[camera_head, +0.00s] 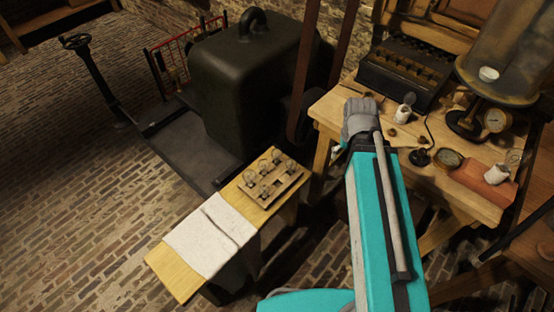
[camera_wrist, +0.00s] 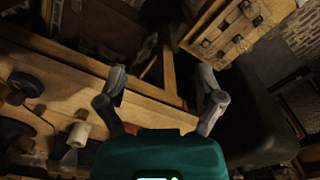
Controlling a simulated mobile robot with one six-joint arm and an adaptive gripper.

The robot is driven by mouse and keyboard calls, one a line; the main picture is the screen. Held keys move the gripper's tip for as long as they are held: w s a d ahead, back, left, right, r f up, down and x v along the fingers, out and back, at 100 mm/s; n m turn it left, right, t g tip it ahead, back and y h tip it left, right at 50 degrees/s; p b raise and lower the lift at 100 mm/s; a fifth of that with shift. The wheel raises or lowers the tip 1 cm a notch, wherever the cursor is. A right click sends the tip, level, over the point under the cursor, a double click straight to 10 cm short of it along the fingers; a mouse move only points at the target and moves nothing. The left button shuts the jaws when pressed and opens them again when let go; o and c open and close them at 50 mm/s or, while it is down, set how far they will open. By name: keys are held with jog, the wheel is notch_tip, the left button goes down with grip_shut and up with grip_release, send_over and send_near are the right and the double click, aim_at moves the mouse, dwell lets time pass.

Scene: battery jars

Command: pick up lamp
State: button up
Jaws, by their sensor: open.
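Several clear glass lamps stand in a wooden board (camera_head: 285,187) on a small bench. They also show in the wrist view, on the board (camera_wrist: 232,38) at the upper right. On the workbench, one lamp with a white base (camera_head: 403,113) stands near the back, and another white-based lamp (camera_head: 495,174) stands at the right. A white base (camera_wrist: 78,135) shows at the lower left of the wrist view. My gripper (camera_wrist: 162,76) is open and empty, its fingers spread above the workbench edge.
The small bench (camera_head: 172,275) has a white cloth (camera_head: 210,236). A big dark machine (camera_head: 245,90) stands behind it. Brick floor lies open at the left.

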jog(key=w+a+f+m+b, duration=0.4)
jog(key=w+a+f+b, duration=0.1)
jog(key=w, duration=0.2)
jog(key=w+a+f+m+b, duration=0.3)
jog(key=w+a+f+b, duration=0.25)
jog(key=w, duration=0.25)
jog(key=m+b, duration=0.8)
send_over(277, 150)
notch_tip(277, 150, down, 8)
jog(key=shift+w+d+f, duration=0.15)
jog(key=shift+w+d, duration=0.1)
notch_tip(277, 150, down, 9)
jog(key=b, duration=0.8)
jog(key=shift+r+b, duration=0.2)
jog(key=shift+b, duration=0.1)
jog(key=f+b, duration=0.3)
jog(key=shift+s+a+f, duration=0.1)
jog(key=shift+a+f, duration=0.1)
jog(key=shift+a, duration=0.15)
jog(key=shift+f+b, duration=0.9)
jog(key=shift+b, duration=0.2)
